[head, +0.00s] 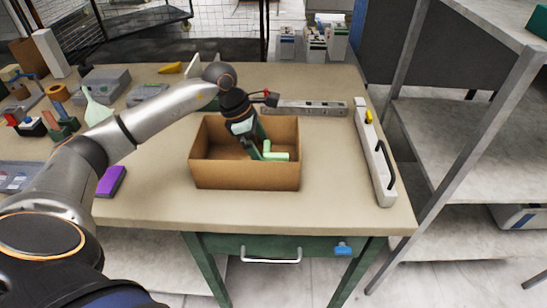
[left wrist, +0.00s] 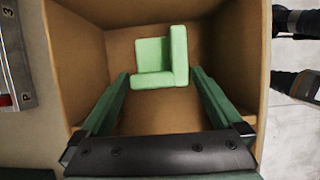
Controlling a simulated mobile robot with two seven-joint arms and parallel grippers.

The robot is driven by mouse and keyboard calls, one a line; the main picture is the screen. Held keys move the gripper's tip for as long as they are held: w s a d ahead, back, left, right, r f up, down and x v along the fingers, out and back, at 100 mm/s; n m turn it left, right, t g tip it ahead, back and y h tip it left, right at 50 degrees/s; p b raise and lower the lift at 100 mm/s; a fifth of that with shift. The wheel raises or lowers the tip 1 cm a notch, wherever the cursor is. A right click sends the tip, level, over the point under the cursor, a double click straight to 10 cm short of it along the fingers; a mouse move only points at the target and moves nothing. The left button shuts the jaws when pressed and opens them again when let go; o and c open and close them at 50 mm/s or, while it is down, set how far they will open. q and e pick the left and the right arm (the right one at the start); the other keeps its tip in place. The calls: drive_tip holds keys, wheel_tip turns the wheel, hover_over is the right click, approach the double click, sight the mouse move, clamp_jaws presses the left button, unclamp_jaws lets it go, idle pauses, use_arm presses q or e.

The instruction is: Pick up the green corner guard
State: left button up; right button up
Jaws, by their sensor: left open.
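The green corner guard (head: 273,155) is a light green, L-shaped foam piece inside the brown open box (head: 245,178) on the table. In the left wrist view the guard (left wrist: 162,58) lies in the box (left wrist: 85,62) just beyond my fingertips. My left gripper (head: 260,148) reaches down into the box, with its fingers close to the guard. In the left wrist view the gripper (left wrist: 160,80) is open, its two green fingers apart with the guard ahead between them. I cannot tell whether a finger touches it. My right gripper is not in the head view.
A long grey bar (head: 305,107) lies behind the box. A white rail with a black handle (head: 376,155) lies to its right. A purple block (head: 111,181) and several tools sit at left. A metal shelf (head: 460,140) stands at right. The front table strip is clear.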

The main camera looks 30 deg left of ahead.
use_arm(q)
drive_tip(key=shift+w+d+f, duration=0.1)
drive_tip(key=shift+f, duration=0.2)
drive_tip(key=shift+c, duration=0.4)
drive_tip(key=c, duration=1.2)
